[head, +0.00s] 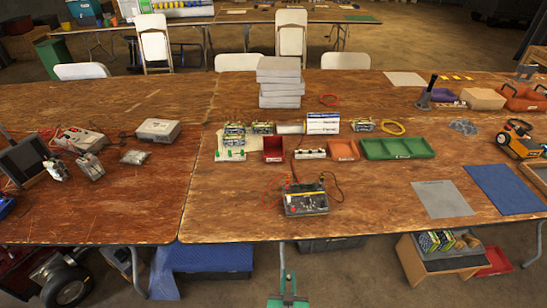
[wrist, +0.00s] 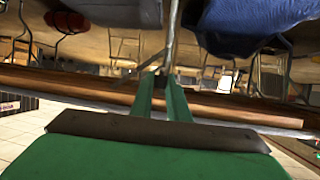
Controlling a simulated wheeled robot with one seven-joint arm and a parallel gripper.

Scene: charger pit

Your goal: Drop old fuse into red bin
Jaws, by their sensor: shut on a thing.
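The red bin (head: 273,156) is a small open box on the middle table, left of an orange bin. My green gripper (head: 288,288) is low at the bottom of the head view, in front of the table's front edge and well away from the bin. In the wrist view my gripper (wrist: 163,86) has its two fingers close together at the tips, with a small dark thing between them. That thing, taken as the old fuse (wrist: 163,80), is too small to make out clearly. The wrist view looks toward the table edge, and the bin does not show clearly there.
A tester (head: 305,203) with red and black leads stands near the front edge, between my gripper and the bin. An orange bin (head: 343,151) and a green tray (head: 398,150) are right of the bin. Grey boxes (head: 280,82) are stacked behind. Bare table lies left of the tester.

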